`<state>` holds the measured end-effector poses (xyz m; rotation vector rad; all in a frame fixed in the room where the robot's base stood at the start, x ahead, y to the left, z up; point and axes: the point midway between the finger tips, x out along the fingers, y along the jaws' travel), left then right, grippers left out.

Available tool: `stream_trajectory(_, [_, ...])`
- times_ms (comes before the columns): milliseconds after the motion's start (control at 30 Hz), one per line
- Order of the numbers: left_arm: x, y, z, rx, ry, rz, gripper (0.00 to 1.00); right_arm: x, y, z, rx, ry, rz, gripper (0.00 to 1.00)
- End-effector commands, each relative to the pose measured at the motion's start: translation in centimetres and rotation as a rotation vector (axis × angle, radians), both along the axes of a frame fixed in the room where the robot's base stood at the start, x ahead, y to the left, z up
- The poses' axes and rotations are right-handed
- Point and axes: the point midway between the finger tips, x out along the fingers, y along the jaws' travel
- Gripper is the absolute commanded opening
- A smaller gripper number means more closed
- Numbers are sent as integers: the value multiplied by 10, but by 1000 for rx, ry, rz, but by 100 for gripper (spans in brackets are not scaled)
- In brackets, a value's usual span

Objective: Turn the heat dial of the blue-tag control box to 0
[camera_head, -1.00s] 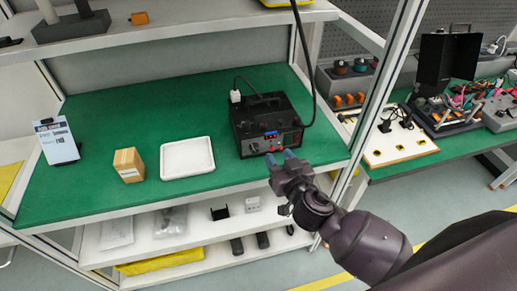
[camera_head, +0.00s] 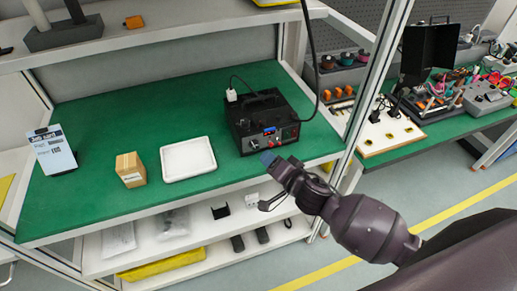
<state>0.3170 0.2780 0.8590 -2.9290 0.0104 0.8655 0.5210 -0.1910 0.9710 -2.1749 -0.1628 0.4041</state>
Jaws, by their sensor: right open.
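The control box (camera_head: 264,108) is black and stands on the green bench top. A small blue tag (camera_head: 269,129) is on its front face. A pale round dial (camera_head: 254,144) shows low on the left of that face; its pointer and numbers are too small to read. My right gripper (camera_head: 267,157) is just in front of the box's lower front, near the dial, with its bluish fingertips toward the box. It is open, seen nearly edge-on, and holds nothing. I cannot tell whether it touches the box. My left gripper is not in view.
The green bench (camera_head: 100,112) is bare behind the tray.

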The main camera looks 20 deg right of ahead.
Motion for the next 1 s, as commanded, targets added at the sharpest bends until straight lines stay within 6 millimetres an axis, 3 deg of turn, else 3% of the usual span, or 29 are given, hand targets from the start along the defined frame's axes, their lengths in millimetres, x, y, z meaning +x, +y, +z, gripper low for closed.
stream_trajectory(200, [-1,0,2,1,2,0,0,34,10,-7,-2,-1,0,41])
stream_trajectory(433, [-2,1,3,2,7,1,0,58,17,-13,-2,-1,0,41])
stream_trajectory(900, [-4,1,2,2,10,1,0,67,19,-16,-2,-1,0,41])
stream_trajectory(1000, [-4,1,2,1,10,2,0,67,19,-16,-2,-1,0,25])
